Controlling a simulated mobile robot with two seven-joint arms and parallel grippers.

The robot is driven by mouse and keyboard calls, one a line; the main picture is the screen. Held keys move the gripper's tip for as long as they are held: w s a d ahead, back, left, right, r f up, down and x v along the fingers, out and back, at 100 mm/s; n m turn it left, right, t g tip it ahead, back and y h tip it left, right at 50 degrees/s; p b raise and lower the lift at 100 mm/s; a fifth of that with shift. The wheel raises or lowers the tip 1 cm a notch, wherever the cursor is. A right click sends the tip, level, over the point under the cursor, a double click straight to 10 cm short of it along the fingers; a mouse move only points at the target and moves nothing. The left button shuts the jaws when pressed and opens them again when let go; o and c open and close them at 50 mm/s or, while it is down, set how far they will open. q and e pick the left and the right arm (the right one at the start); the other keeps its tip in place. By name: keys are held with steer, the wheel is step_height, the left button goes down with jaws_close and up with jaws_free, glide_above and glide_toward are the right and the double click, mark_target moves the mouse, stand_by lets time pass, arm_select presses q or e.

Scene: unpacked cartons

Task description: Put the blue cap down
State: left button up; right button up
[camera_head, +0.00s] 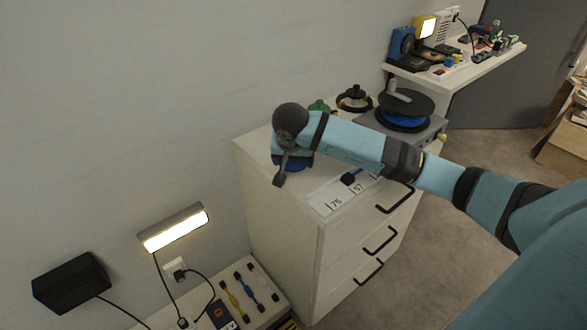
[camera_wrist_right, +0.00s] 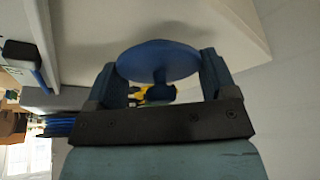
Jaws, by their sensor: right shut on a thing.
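The blue cap (camera_head: 296,164) is mostly hidden under my right gripper (camera_head: 283,168) at the near left part of the white cabinet's top (camera_head: 257,147). In the right wrist view the blue cap (camera_wrist_right: 158,58) is a round disc between the two fingers of my right gripper (camera_wrist_right: 160,72), which is shut on it. The cap is at or just above the cabinet top; I cannot tell whether it touches. My left gripper is not in view.
A white labelled strip (camera_head: 343,192) lies right of the gripper. A grey box with a black and blue spool (camera_head: 404,108), a round black-and-yellow item (camera_head: 354,99) and a green item (camera_head: 319,106) stand farther back. A lit lamp (camera_head: 174,228) is lower left.

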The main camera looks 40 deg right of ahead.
mark_target(293, 163)
step_height(293, 163, down, 3)
steer(key=shift+f, duration=0.1)
steer(key=shift+f+b, duration=0.2)
steer(key=shift+b, duration=0.15)
steer(key=o, duration=0.8)
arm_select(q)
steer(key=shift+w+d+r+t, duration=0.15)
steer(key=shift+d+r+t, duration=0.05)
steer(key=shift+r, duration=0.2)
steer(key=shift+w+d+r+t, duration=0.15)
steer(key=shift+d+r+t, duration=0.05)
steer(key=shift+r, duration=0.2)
arm_select(e)
steer(key=shift+r, duration=0.1)
